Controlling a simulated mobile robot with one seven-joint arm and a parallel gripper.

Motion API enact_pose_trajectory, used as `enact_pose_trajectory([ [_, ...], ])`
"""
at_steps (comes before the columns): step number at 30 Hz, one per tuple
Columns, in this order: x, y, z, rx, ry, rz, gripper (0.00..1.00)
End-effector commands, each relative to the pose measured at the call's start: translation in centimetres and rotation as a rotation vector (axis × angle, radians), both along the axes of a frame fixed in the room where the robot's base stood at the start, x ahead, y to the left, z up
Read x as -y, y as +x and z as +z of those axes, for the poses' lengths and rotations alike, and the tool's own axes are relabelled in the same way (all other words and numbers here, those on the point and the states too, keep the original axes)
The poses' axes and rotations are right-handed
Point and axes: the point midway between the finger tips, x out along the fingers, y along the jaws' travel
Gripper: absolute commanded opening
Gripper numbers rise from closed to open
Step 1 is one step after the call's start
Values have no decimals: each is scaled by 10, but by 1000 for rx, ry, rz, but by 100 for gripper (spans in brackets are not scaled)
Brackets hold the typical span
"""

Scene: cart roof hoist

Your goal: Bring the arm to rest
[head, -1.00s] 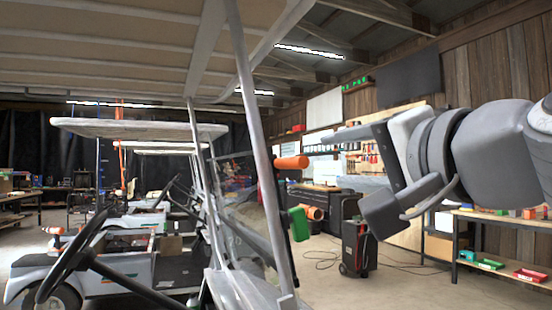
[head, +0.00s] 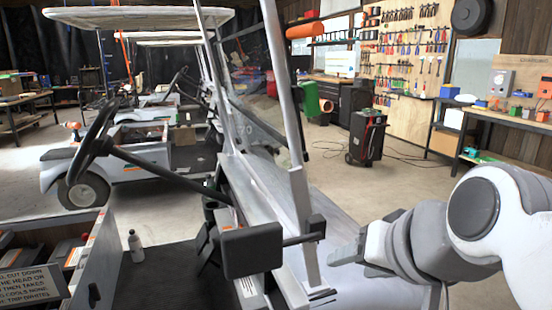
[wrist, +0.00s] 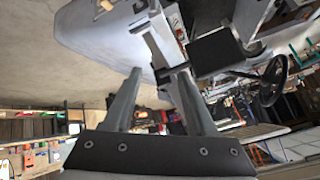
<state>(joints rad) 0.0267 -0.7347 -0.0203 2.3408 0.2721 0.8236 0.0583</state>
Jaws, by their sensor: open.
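My gripper (head: 343,254) is at the lower right of the head view, low beside the near cart's front body and right of its windshield post (head: 290,130). In the wrist view my gripper (wrist: 158,72) has its two grey fingers well apart, with nothing held between them. The cart's pale front panel (wrist: 95,30) and post show beyond the fingertips; I cannot tell the exact gap. My arm (head: 430,240) reaches in from the right edge, bent and low. The near cart's roof is out of the head view.
A black box-shaped mirror (head: 252,250) stands out on a short rod by the post, left of my gripper. The steering wheel (head: 92,140) is farther left. A black wheeled case (head: 366,138) and a workbench (head: 505,125) stand behind. Open floor (head: 400,185) lies between.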

Motion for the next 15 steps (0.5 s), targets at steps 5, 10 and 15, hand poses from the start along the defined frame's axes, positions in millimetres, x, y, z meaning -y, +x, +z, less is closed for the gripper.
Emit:
enact_pose_trajectory([
  [5, 31, -51, -93, -232, -319, 137, 57],
  [10, 31, -48, -34, -222, -316, 133, 57],
  [15, 31, -48, 9, -221, -314, 131, 57],
])
